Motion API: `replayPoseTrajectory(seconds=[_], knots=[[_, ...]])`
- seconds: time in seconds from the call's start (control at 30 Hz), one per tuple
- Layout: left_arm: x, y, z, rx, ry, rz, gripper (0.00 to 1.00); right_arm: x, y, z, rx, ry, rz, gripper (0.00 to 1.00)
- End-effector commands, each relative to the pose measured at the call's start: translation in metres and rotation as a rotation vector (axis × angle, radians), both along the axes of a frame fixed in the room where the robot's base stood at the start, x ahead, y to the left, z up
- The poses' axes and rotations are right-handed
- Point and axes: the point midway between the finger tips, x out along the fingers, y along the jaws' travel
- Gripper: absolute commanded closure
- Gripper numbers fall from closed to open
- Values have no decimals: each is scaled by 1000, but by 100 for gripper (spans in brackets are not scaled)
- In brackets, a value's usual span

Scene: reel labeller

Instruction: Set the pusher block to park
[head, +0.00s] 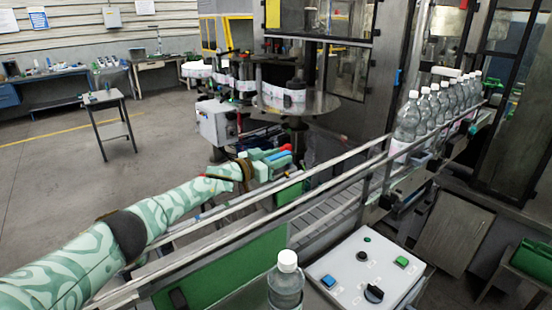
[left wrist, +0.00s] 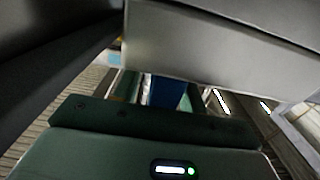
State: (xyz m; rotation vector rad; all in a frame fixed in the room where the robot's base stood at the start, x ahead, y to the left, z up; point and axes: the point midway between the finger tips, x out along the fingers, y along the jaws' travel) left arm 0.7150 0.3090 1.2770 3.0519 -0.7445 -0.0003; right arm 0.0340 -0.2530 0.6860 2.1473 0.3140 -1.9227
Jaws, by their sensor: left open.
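My left arm reaches in from the left in the head view. My left gripper (head: 283,158) is open over the conveyor, near the labelling machine. A small blue piece (head: 281,161) shows at its fingers, with a red part (head: 285,148) just beyond. In the left wrist view a blue block (left wrist: 168,94) shows ahead, partly hidden by the gripper body. I cannot tell whether this is the pusher block, or whether the fingers touch it. No park marking is readable. My right gripper is not in view.
Metal rails (head: 335,180) run along the conveyor. Several clear bottles (head: 408,122) stand at its right end. A control panel (head: 365,270) with buttons and a black knob (head: 374,293) is in front, beside a white-capped bottle (head: 287,284). Label reels (head: 281,97) stand behind.

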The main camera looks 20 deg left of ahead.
Motion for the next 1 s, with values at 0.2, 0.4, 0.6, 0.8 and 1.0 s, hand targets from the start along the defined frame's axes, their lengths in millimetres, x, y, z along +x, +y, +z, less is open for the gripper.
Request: replayPoseTrajectory(seconds=[0.2,0.4,0.6,0.8,1.0], knots=[[-15,9,0,1,2,0,58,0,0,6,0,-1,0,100],[-58,31,-1,4,4,-1,58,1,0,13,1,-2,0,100],[-105,55,-4,3,5,-1,58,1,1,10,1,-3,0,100],[-134,70,-3,0,3,-1,58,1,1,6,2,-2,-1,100],[-142,74,-1,0,1,-1,58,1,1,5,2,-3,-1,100]])
